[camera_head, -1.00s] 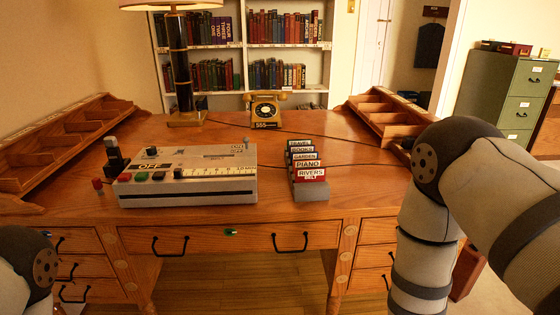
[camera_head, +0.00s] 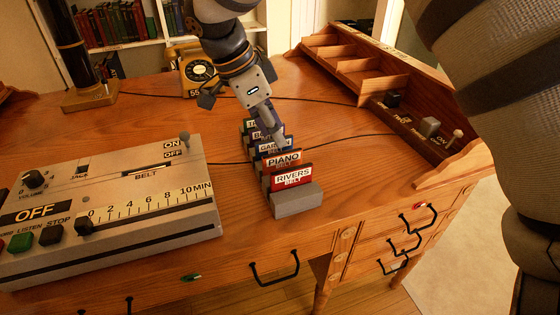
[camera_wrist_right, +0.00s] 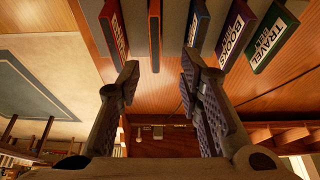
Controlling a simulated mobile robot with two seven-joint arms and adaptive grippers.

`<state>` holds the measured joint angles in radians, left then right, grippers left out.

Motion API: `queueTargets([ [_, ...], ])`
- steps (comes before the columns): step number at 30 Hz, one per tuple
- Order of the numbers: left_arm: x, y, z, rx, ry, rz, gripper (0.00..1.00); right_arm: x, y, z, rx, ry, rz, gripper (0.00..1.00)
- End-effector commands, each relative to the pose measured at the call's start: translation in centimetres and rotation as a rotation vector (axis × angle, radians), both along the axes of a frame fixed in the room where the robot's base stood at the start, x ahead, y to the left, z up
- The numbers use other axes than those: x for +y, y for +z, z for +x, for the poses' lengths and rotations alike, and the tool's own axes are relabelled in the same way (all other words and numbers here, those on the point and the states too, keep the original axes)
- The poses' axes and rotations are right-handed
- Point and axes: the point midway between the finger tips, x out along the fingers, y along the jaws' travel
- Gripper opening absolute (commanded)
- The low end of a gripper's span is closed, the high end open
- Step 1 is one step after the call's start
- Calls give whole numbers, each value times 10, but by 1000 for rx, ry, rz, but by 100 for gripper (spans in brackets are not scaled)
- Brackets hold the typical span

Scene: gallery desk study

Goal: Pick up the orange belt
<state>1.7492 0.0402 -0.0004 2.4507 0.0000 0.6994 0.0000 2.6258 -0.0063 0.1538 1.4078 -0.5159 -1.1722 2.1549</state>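The orange belt (camera_head: 284,160) is the cartridge labelled PIANO. It stands in a grey rack (camera_head: 298,201) on the desk, between the red RIVERS belt (camera_head: 292,178) and the blue GARDEN belt (camera_head: 272,147). In the right wrist view the orange belt (camera_wrist_right: 154,35) shows edge-on, ahead of and roughly between my fingertips. My right gripper (camera_head: 271,130) is above the rack, close over the belts. Its fingers are spread apart with nothing between them in the right wrist view (camera_wrist_right: 160,68). My left gripper is out of view.
A grey recorder box (camera_head: 120,205) stands left of the rack. A gold telephone (camera_head: 198,72) and lamp base (camera_head: 88,96) are behind. A wooden pigeonhole unit (camera_head: 385,90) is at the right. Purple BOOKS (camera_wrist_right: 236,34) and green TRAVEL (camera_wrist_right: 274,40) belts stand close by.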

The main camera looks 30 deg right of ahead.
Motion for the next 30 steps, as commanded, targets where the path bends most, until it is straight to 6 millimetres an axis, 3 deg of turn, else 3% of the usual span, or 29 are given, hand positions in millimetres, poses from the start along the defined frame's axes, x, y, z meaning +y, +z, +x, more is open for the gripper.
queueTargets([
  [12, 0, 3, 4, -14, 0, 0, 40, -17, -61, -12, 1, 1, 3, 33],
  [19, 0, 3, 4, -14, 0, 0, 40, -18, -64, -12, -1, 3, 1, 33],
  [24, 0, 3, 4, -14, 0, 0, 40, -18, -64, -12, -1, 3, 1, 0],
  [30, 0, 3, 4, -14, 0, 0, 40, -18, -64, -12, -1, 3, 1, 0],
])
